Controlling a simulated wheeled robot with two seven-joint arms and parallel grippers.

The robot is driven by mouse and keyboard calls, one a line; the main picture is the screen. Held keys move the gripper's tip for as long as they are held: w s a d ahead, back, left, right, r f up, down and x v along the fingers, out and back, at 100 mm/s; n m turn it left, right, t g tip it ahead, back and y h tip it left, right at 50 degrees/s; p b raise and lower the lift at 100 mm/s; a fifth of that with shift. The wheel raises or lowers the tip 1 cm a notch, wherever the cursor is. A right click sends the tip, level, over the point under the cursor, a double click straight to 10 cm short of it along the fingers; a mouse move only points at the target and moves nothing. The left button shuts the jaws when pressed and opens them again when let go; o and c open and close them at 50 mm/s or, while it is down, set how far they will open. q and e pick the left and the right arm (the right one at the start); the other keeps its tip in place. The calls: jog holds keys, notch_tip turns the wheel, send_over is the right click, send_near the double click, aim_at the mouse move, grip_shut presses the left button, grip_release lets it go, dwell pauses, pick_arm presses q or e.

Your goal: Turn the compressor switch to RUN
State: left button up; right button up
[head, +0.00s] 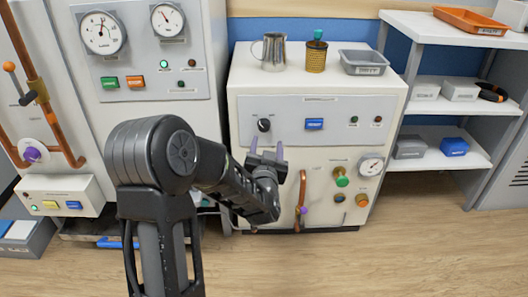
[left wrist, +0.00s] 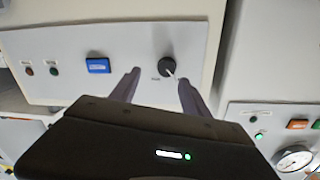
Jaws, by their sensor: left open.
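The compressor switch is a black round knob (head: 264,125) with a white pointer line, on the grey panel of the white cabinet (head: 245,200). The switch (left wrist: 167,66) also shows in the left wrist view, beyond the fingertips and between them in the picture. Small labels beside it are too small to read. My left gripper (head: 267,150) is open and empty in front of the panel, just below the switch in the head view. Its two fingers (left wrist: 159,77) appear apart from the knob. My right gripper is in neither view.
A blue button (head: 314,124) and two small lamps sit right of the switch. Below are a green-topped valve (head: 341,177), a gauge (head: 371,166) and a copper pipe (head: 301,192). A metal jug (head: 274,52), a brass canister (head: 316,58) and a grey tray (head: 363,62) stand on the cabinet.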

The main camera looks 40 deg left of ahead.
aim_at(264, 127)
pick_arm(q)
jog(key=shift+s+a+r+y, duration=0.2)
jog(key=shift+a+r+y, duration=0.25)
jog(key=shift+a, duration=0.15)
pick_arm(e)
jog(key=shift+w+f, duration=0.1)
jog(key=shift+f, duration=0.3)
pick_arm(q)
jog(key=shift+w, duration=0.1)
jog(key=b+x, duration=0.2)
jog(key=x, duration=0.4)
jog(key=shift+w+a+f, duration=0.1)
jog(key=shift+w+f, duration=0.1)
jog(key=shift+w+a+r, duration=0.1)
jog(key=shift+w+a, duration=0.2)
jog(key=shift+w, duration=0.2)
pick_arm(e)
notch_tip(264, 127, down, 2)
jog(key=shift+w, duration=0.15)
pick_arm(q)
grip_shut()
